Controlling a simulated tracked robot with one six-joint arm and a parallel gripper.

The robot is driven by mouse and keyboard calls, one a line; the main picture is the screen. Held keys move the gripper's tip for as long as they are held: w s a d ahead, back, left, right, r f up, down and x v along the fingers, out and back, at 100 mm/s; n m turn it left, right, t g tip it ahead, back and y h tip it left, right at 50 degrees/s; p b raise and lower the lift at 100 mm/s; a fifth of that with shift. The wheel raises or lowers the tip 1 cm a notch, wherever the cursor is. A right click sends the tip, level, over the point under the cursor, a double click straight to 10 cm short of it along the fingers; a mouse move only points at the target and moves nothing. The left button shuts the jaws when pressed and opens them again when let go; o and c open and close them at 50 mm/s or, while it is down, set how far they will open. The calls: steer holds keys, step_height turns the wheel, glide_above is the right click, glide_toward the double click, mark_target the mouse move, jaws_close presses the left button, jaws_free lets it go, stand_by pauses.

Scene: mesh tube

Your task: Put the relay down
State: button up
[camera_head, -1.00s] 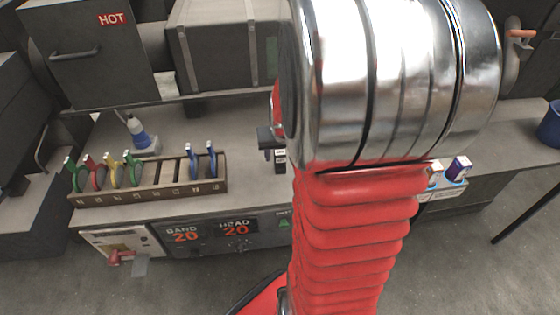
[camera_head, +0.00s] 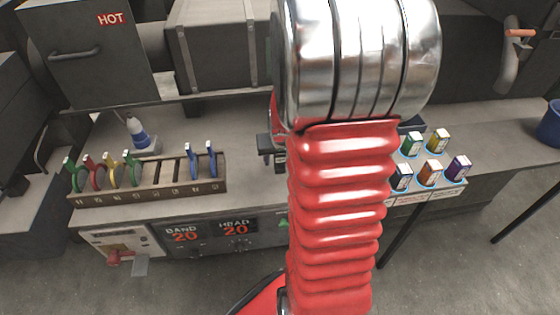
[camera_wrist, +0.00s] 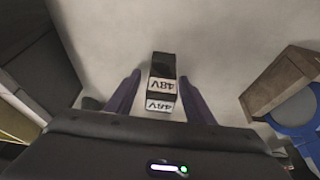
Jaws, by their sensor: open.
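The relay (camera_wrist: 163,82) is a small dark block with white labelled faces. In the wrist view it stands between the two fingers of my gripper (camera_wrist: 160,80), with a gap on each side. My gripper is open and does not grip it. The relay appears to rest on the grey bench top.
A brown slotted rack (camera_head: 150,192) with coloured-handled items stands on the left of the bench, some slots empty. A blue-and-white bottle (camera_head: 138,133) stands behind it. Several small coloured boxes (camera_head: 432,172) stand right of my arm.

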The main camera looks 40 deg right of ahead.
jaws_close()
stand_by(0.5)
steer(key=shift+r, duration=0.1)
step_height(320, 180, up, 10)
steer(key=shift+f, duration=0.1)
stand_by(0.4)
stand_by(0.5)
